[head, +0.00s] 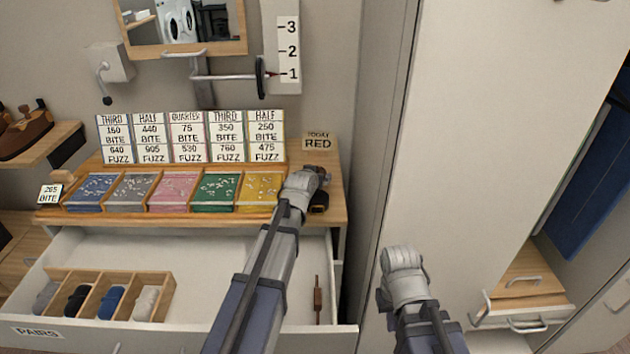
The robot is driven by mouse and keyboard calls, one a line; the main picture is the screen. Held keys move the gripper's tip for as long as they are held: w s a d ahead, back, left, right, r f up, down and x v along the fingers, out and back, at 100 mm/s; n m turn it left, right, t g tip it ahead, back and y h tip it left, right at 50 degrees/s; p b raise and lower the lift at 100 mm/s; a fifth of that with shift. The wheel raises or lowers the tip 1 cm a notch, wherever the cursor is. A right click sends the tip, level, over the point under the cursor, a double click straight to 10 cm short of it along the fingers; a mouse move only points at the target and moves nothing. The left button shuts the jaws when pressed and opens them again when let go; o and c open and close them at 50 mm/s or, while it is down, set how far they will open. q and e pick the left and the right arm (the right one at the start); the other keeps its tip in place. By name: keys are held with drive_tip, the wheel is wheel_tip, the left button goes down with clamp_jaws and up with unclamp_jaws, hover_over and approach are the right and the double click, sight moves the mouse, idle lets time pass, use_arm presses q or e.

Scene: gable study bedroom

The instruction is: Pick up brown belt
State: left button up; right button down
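A slim dark-brown item (318,300) stands out in the right part of the open white drawer (220,260). It is too small to tell whether it is the brown belt, and no other belt shows clearly. My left gripper (321,178) is over the right end of the wooden desk top, beyond the drawer, mostly hidden by its own wrist. A small dark round thing (319,203) shows beside it; I cannot tell if they touch. My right gripper (384,300) is low in front of the pale cabinet, right of the drawer. Its fingers are not clear.
A wooden divider (164,298) in the drawer's left holds rolled grey, black, blue and white items. Coloured trays (214,190) and number cards (188,138) occupy the desk (335,185). A tall pale cabinet (490,130) stands right, with a small open drawer (525,305) beyond.

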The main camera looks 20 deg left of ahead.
use_arm(q)
drive_tip(key=shift+s, duration=0.1)
drive_tip(key=shift+c, duration=0.2)
drive_tip(key=c, duration=1.2)
drive_tip(key=shift+r, duration=0.2)
wheel_tip(320, 180, up, 10)
drive_tip(key=p, duration=1)
drive_tip(key=shift+f, duration=0.1)
